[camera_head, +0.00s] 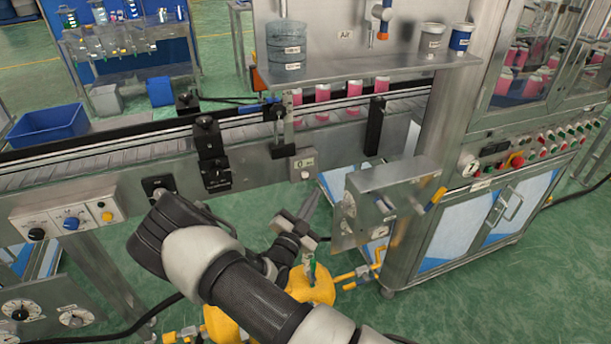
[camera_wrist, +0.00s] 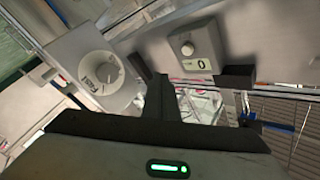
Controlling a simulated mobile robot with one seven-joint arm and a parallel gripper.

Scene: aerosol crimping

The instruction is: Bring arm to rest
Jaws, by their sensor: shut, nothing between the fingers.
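My arm reaches in from the bottom of the head view and bends near the conveyor front. My gripper (camera_head: 311,203) is in front of the conveyor, below the small white box with a "0" display (camera_head: 303,165). In the wrist view the two dark fingers of my gripper (camera_wrist: 161,88) are together, with nothing between them. The "0" box (camera_wrist: 192,50) shows beyond them, to the right of the fingertips. Whether the fingers touch anything is not clear, but I see no contact.
A metal box (camera_head: 365,215) stands close right of my gripper. The conveyor (camera_head: 80,167) with pink cans (camera_head: 322,93) runs behind. A yellow tank (camera_head: 312,285) is below my arm. A steel cabinet (camera_head: 465,225) is at right. Green floor (camera_head: 500,290) is clear at lower right.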

